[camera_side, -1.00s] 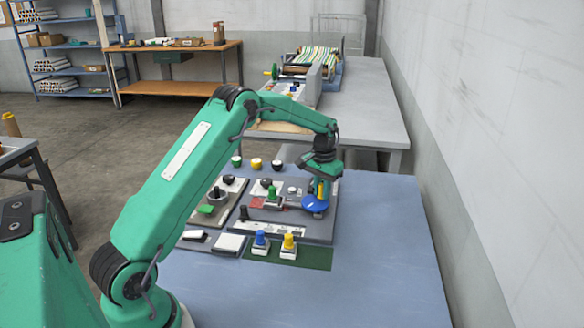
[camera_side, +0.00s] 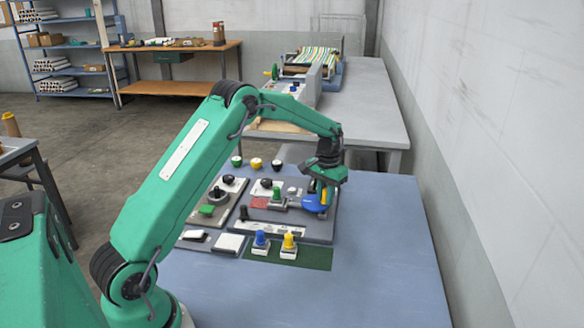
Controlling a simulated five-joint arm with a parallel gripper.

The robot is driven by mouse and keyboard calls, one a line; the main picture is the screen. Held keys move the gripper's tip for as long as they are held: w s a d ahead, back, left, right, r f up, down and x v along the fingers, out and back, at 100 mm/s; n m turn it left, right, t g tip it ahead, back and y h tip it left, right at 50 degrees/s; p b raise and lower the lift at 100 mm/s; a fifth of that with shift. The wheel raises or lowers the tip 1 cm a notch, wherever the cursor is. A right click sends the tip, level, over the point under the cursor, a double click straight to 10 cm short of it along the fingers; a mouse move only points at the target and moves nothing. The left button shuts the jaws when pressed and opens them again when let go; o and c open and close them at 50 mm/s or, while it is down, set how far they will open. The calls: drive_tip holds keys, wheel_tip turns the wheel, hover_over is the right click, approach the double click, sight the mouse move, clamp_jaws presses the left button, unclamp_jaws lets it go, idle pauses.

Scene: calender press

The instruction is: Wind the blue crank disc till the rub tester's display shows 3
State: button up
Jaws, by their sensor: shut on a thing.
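The blue crank disc (camera_side: 312,204) lies flat on the grey rub tester (camera_side: 294,229) at its right side, under my gripper (camera_side: 325,197). My gripper points down and is shut on the crank's yellow handle, which is mostly hidden by the jaws. The jaws cover the disc's right part. A green-topped piece (camera_side: 277,193) stands on the tester left of the disc, near a red patch (camera_side: 259,203). The tester's display and its number are too small to read here.
A blue-topped piece (camera_side: 261,241) and a yellow-topped piece (camera_side: 289,241) stand on a dark green mat (camera_side: 318,258) in front of the tester. A second grey device (camera_side: 212,204) is to the left. The blue table (camera_side: 390,250) is clear on the right.

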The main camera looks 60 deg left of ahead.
sight(318, 207)
drive_tip(key=shift+s, duration=0.25)
drive_tip(key=shift+s+d, duration=0.25)
drive_tip(key=shift+s, duration=0.3)
drive_tip(key=shift+f, duration=0.1)
drive_tip(key=shift+s, duration=0.75)
drive_tip(key=shift+a, duration=0.1)
